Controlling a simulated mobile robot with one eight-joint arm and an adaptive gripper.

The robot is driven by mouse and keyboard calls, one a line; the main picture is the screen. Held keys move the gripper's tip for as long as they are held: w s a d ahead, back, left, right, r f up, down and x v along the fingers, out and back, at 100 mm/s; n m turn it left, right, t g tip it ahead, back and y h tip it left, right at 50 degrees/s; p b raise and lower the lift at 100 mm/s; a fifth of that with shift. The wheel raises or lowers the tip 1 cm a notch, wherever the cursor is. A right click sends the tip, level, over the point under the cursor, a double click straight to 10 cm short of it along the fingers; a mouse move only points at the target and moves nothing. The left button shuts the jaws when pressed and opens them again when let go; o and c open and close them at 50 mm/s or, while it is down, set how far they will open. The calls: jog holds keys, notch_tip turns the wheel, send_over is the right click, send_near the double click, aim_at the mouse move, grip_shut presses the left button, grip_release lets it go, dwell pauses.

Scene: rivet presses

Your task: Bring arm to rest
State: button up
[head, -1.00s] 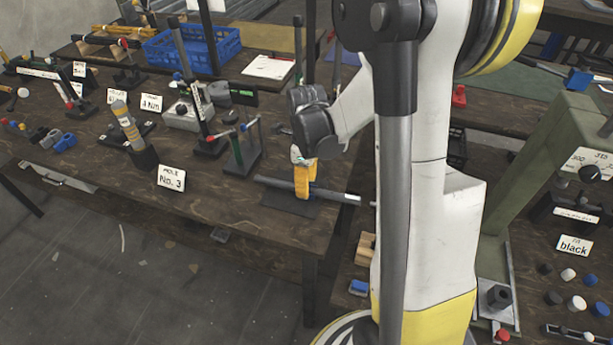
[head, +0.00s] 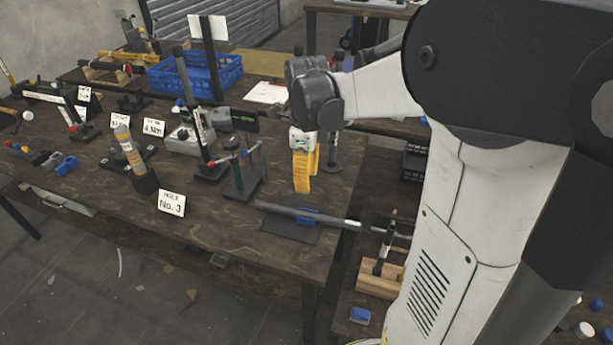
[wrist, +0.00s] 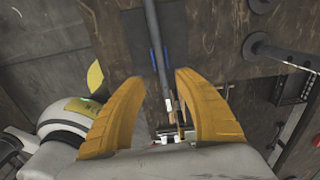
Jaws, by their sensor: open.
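My gripper (head: 303,170) has yellow fingers pointing down above the right end of the wooden bench, in the head view. In the wrist view its two yellow fingers (wrist: 172,120) stand apart with nothing between them. A long grey bar (head: 305,215) lies on a dark mat (head: 287,230) with a blue holder (head: 308,218) under it, below and in front of the fingers. The bar also shows beyond the fingertips in the wrist view (wrist: 154,45). My white and black arm covers the right side of the head view.
A sign reading "No. 3" (head: 171,202) stands near the front edge. A blue crate (head: 195,75) is behind. A wooden block holder (head: 380,277) sits at lower right.

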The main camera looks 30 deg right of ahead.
jog(key=s+a+r+n+t, duration=0.2)
jog(key=s+a+n, duration=0.3)
jog(key=n, duration=0.9)
jog(key=s+a+r+n+t, duration=0.2)
jog(key=s+a+n+t, duration=0.3)
jog(key=n, duration=0.9)
jog(key=shift+s+a+r, duration=0.4)
jog(key=shift+a, duration=1.35)
